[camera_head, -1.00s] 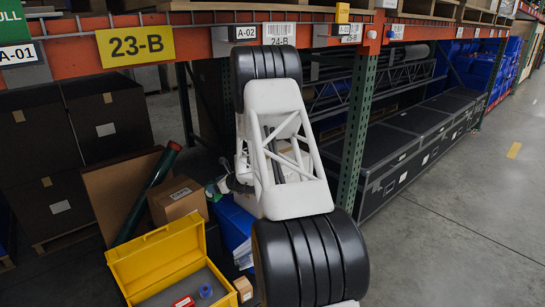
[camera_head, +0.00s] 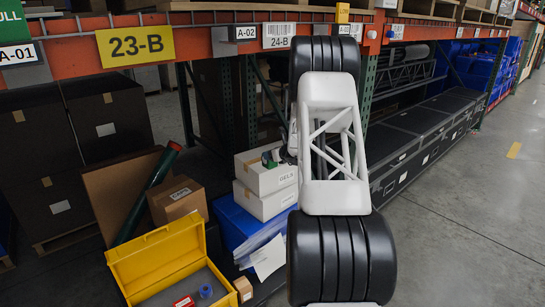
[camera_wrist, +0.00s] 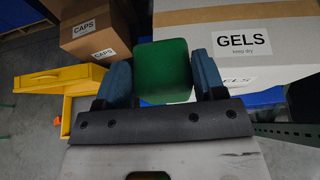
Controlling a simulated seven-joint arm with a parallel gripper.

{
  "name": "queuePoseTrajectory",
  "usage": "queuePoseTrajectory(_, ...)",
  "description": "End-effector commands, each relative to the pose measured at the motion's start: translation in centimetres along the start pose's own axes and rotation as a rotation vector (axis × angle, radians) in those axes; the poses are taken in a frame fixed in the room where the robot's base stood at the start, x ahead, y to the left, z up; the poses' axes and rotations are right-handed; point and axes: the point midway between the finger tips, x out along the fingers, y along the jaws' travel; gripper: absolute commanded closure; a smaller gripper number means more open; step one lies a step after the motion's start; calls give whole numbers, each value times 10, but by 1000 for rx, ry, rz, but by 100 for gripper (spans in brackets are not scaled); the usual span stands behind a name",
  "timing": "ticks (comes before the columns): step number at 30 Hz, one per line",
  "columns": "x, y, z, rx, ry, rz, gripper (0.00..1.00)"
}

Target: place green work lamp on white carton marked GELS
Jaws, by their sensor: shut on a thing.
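My gripper (camera_wrist: 162,82) is shut on the green work lamp (camera_wrist: 162,62), which shows as a green block between the two blue finger pads. In the head view the lamp (camera_head: 268,159) appears small and partly hidden by the gripper, in line with the top of the upper white carton. The white carton marked GELS (camera_wrist: 290,42) is to the right of the lamp in the wrist view; tan tape runs across it. In the head view this carton (camera_head: 257,181) sits on another white carton (camera_head: 262,204). I cannot tell whether lamp and carton touch.
A brown carton marked CAPS (camera_head: 178,205) stands left of the white cartons. An open yellow toolbox (camera_head: 150,262) is in front. A blue tote (camera_head: 232,226) is under the white cartons. The rack's orange beam (camera_head: 205,40) and green post (camera_head: 363,105) are close by.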

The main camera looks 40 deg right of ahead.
Motion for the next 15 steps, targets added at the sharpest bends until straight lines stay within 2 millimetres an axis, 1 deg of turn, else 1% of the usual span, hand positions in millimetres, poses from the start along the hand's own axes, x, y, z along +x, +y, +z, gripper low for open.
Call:
queuePoseTrajectory(10, -1, -2, 1, 1, -1, -2, 66)
queuePoseTrajectory(15, 2, -3, 2, 0, -1, -2, 66)
